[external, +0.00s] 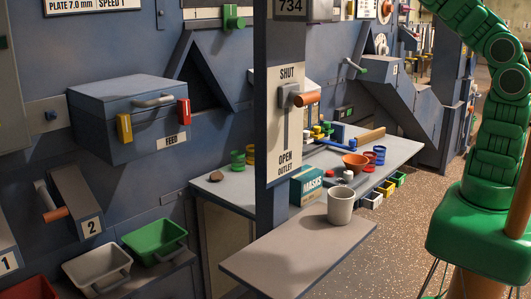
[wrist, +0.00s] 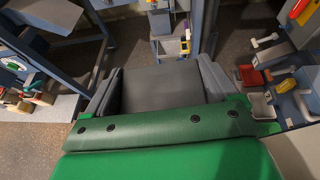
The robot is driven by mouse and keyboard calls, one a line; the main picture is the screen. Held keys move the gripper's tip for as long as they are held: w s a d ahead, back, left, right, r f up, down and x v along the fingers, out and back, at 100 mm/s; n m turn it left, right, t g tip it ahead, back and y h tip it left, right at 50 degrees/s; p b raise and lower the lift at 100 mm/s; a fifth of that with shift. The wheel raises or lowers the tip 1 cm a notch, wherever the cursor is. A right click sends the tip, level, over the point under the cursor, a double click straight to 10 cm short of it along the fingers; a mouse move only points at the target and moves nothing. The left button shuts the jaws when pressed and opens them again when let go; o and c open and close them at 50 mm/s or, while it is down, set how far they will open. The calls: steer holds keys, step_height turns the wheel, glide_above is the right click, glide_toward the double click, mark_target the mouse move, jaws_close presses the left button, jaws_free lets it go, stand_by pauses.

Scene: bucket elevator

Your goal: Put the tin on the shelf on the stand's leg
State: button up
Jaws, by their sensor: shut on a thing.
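In the wrist view my gripper (wrist: 160,88) has its two grey fingers on either side of a dark grey flat-faced thing (wrist: 160,98), which fills the gap between them. Only its near face and top edge show, so I cannot tell by its shape whether it is the tin. In the external view my green arm rises at the right and my gripper is out of the picture. The shelf (external: 265,268) is a flat grey board beside the stand's leg (external: 284,130). A pale cup-like cylinder (external: 341,207) stands upright at its back right.
A teal MASKS box (external: 307,184) stands behind the pale cylinder. The bench (external: 405,150) behind holds an orange bowl (external: 355,162) and small coloured items. A white bin (external: 97,268) and a green bin (external: 154,239) are at the left. The shelf's front left is bare.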

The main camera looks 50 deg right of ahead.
steer(key=s+a+f+n+g, duration=0.1)
steer(key=s+a+f, duration=0.15)
steer(key=f, duration=1.25)
steer(key=s+a+f, duration=0.2)
steer(key=s+f, duration=0.2)
steer(key=f, duration=1.1)
steer(key=shift+w+d+f+m+t, duration=0.15)
steer(key=shift+w+f+m+t, duration=0.25)
steer(key=shift+w+f, duration=1.8)
steer(key=shift+w+d+f+m+t, duration=0.2)
steer(key=shift+w+f+m+t, duration=0.4)
steer(key=shift+f, duration=3.05)
steer(key=shift+w+d+f+m+t, duration=0.1)
steer(key=shift+w+d+f+t, duration=0.1)
steer(key=shift+w+f, duration=2.05)
steer(key=shift+s+a+f, duration=0.1)
steer(key=shift+s+f, duration=0.55)
steer(key=shift+f, duration=0.1)
steer(key=o, duration=1)
